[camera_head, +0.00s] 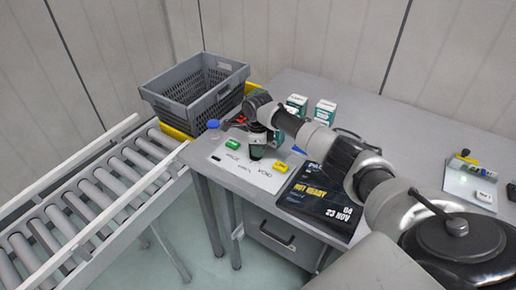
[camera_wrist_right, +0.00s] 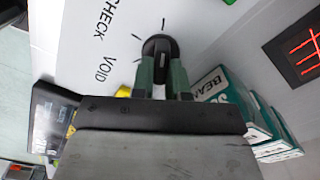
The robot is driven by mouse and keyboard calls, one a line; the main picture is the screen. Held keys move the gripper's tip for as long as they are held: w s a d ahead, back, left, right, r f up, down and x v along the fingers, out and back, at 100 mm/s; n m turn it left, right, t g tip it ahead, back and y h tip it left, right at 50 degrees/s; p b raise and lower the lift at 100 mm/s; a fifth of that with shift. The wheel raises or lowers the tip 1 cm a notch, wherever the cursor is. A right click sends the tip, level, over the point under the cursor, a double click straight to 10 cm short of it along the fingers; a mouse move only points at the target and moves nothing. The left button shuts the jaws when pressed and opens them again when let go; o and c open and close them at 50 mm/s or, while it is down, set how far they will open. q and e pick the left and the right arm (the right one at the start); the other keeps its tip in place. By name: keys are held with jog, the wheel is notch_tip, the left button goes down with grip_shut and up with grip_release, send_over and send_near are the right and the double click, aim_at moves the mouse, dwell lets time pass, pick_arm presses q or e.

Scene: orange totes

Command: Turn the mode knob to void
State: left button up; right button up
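The black mode knob (camera_wrist_right: 160,46) sits on a white panel (camera_wrist_right: 75,20) marked CHECK and VOID, with short tick marks around the knob. In the head view the panel (camera_head: 216,161) lies on the grey table, and my right gripper (camera_head: 257,152) points down at it and hides the knob. In the right wrist view the two green fingers of my right gripper (camera_wrist_right: 163,72) are a small gap apart and overlap the knob's near side. I cannot tell whether they press on it. A pale pointer line shows on the knob near the fingertips. My left gripper is not in view.
A dark display (camera_head: 318,196) reading NOT READY lies right of the panel. White-green boxes (camera_head: 325,111) stand behind my right arm. A grey crate (camera_head: 199,88) is at the back left, beside a roller conveyor (camera_head: 100,192). A yellow block (camera_head: 281,167) is on the panel.

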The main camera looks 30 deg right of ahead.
grip_shut()
jog(key=shift+r+p, duration=0.15)
jog(key=shift+p, duration=0.5)
jog(key=n+p, duration=0.2)
jog(key=p, duration=0.2)
jog(key=shift+r+n+p, duration=0.1)
jog(key=shift+n+p, duration=0.2)
jog(key=shift+n, duration=0.1)
jog(key=shift+w+f+n+p, duration=0.2)
jog(key=shift+n+p, duration=0.15)
jog(key=shift+n, duration=0.55)
jog(key=n, duration=0.4)
jog(key=shift+w, duration=0.1)
jog(key=n, duration=0.5)
jog(key=shift+w+f, duration=0.1)
jog(key=shift+w, duration=0.05)
jog(key=n, duration=0.5)
jog(key=shift+w+a, duration=0.1)
jog(key=shift+a, duration=0.05)
jog(key=n, duration=0.5)
jog(key=shift+w+a, duration=0.1)
jog(key=shift+n, duration=0.3)
